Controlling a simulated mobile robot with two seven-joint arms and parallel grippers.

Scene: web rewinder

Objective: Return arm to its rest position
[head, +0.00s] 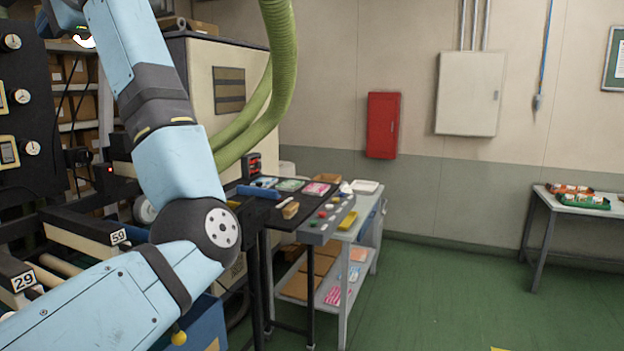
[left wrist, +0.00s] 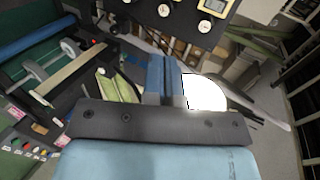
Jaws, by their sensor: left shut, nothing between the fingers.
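My left arm comes in from the lower left in the head view, bends at a dark elbow joint and rises to the top left corner. It stands raised in front of the machine, and its hand end is not clearly seen there. In the left wrist view my left gripper (left wrist: 163,62) shows two blue fingers side by side, shut with nothing between them. The dark panel with dials (left wrist: 190,10) lies beyond the fingertips. My right gripper is in neither view.
The dark gauge panel (head: 22,100) and numbered rails (head: 90,235) stand at left, close to my arm. A green hose (head: 281,60) hangs behind it. The green floor (head: 440,300) at right is clear.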

